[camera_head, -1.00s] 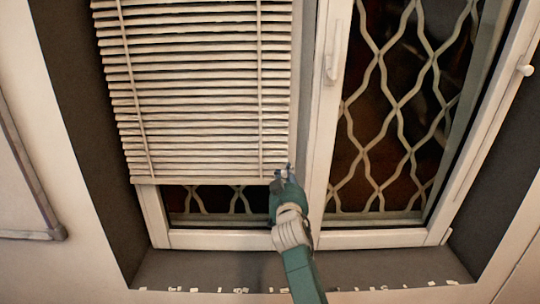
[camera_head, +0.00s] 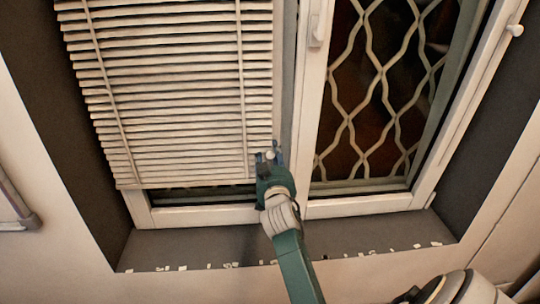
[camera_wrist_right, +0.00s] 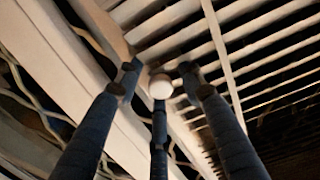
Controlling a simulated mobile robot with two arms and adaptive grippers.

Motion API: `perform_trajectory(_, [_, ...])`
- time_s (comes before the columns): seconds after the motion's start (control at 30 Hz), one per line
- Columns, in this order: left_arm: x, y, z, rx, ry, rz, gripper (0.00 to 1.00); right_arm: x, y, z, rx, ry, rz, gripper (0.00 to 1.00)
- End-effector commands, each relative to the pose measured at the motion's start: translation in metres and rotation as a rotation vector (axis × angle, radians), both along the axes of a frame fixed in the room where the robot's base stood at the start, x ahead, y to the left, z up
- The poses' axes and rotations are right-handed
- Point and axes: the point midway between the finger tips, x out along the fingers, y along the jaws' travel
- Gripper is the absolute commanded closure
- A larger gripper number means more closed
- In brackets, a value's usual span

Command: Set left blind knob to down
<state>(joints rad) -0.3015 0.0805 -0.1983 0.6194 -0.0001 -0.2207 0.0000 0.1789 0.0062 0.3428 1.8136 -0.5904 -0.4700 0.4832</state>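The left blind (camera_head: 180,90) is lowered over most of the left window, its bottom edge a little above the lower window frame. A small round white knob (camera_head: 271,156) sits by the blind's lower right corner. It also shows in the right wrist view (camera_wrist_right: 160,87). My right gripper (camera_head: 269,156) is at the knob, with its dark fingers around it. In the wrist view the side fingertips (camera_wrist_right: 160,75) stand slightly apart from the knob, with narrow gaps; the lower finger overlaps its underside. My left gripper is out of view.
A white-framed window pane (camera_head: 380,90) with a wavy grille is on the right, with a handle (camera_head: 318,30) on its frame. The grey sill (camera_head: 190,245) lies below, with small white bits along its front edge. A dark reveal (camera_head: 490,150) bounds the right side.

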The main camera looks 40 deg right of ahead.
Motion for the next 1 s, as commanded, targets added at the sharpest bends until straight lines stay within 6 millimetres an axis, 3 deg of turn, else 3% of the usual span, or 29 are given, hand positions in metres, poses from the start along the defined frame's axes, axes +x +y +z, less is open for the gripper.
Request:
perform_trajectory(0.23, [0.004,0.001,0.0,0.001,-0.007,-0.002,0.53,-0.009,0.007,-0.001,0.001,0.0,0.001,0.62])
perform_trajectory(0.63, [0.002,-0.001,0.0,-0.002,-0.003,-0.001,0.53,-0.057,0.039,-0.001,0.002,0.001,0.001,0.62])
perform_trajectory(1.0, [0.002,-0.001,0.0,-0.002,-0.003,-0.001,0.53,-0.061,0.042,0.0,-0.001,0.002,0.0,0.61])
